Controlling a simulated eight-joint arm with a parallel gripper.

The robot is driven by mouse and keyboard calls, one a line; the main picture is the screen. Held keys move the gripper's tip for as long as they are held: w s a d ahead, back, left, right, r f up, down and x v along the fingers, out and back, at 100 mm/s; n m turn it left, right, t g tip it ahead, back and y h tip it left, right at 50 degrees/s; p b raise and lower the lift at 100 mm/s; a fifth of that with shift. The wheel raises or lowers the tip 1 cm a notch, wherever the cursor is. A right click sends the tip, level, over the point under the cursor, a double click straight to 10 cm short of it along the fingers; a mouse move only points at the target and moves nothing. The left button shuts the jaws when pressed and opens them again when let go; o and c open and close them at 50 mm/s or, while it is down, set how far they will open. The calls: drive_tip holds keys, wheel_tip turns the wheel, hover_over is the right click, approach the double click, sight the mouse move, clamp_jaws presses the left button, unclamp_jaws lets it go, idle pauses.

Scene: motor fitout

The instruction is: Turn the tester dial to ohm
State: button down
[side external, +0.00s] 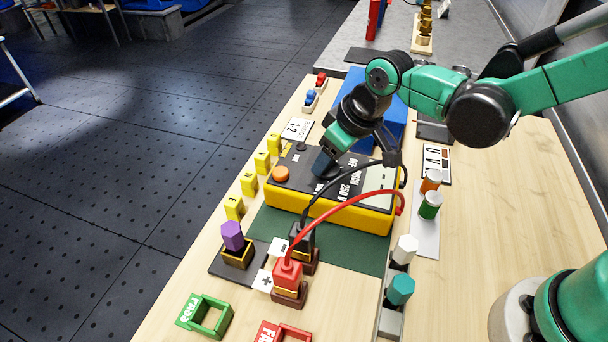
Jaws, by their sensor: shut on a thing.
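The tester (378,208) is a yellow box with a dark top face, lying on a green mat on the wooden table. Its face carries white lettering such as "OFF" and "250 V", an orange round button (281,174) at the left and a pale display panel at the right. My gripper (322,168) points down onto the middle of the face and is shut on the dial there. The dial is mostly hidden by the fingers, so its pointer setting cannot be read.
Black and red leads run from the tester's right side to a black plug (302,240) and a red plug (287,276) in front. Yellow tags (249,183) line the left. A blue box stands behind. Orange and green capped cylinders (430,206) stand right. Bare table lies further right.

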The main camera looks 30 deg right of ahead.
sight(340, 178)
idle(0.3)
drive_tip(key=shift+c, duration=1.4)
unclamp_jaws()
drive_tip(key=shift+v, duration=2.8)
drive_tip(key=s+d+r+m+t+h, duration=0.1)
drive_tip(key=s+d+m+t, duration=0.2)
drive_tip(key=d, duration=0.8)
drive_tip(key=s+m, duration=0.2)
drive_tip(key=s, duration=0.1)
drive_tip(key=shift+s+d+r+h, duration=0.25)
drive_tip(key=shift+d+r+h, duration=0.05)
drive_tip(key=shift+r+h, duration=0.1)
